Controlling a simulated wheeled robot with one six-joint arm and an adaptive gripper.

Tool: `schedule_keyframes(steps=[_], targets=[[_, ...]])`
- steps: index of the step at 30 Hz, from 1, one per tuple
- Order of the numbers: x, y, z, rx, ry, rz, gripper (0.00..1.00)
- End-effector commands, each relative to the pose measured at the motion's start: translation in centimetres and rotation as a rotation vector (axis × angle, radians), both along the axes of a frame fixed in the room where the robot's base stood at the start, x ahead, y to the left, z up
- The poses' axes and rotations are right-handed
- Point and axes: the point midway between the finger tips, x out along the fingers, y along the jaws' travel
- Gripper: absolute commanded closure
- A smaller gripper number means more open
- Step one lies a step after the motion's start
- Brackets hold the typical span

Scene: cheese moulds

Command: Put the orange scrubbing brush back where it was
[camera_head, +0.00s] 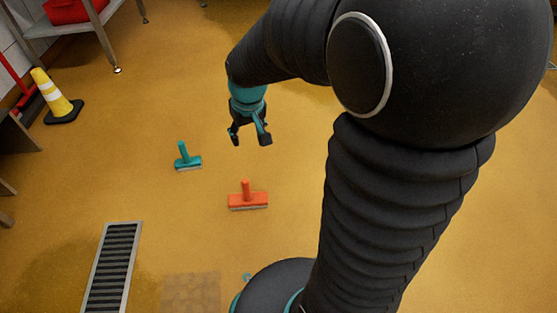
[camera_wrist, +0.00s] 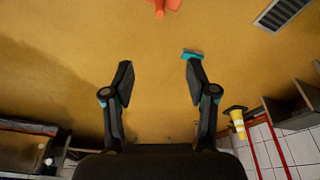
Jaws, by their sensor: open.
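The orange scrubbing brush (camera_head: 248,197) stands on the yellow-brown floor with its handle up, near the middle of the head view. Only part of it shows at the top edge of the wrist view (camera_wrist: 160,6). A teal brush (camera_head: 187,158) stands on the floor to its left and farther back; part of it also shows beside a finger in the wrist view (camera_wrist: 191,54). My gripper (camera_head: 250,140) is open and empty, apart from both brushes. In the wrist view my two black fingers (camera_wrist: 157,78) are spread, with only bare floor between them.
A metal floor drain (camera_head: 112,268) lies at the lower left. A yellow and white cone (camera_head: 56,96) stands by the left wall. A metal table (camera_head: 82,22) with a red container (camera_head: 76,9) is at the back left. The floor around the brushes is clear.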

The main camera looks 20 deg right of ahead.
Motion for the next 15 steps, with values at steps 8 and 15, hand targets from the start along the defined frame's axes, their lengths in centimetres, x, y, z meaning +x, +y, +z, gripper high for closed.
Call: schedule_keyframes(steps=[8,15], targets=[[-7.5,0.0,6.3,0.009,-0.101,-0.03,0.43],[-14.1,0.0,9.1,0.019,-0.18,-0.053,0.43]])
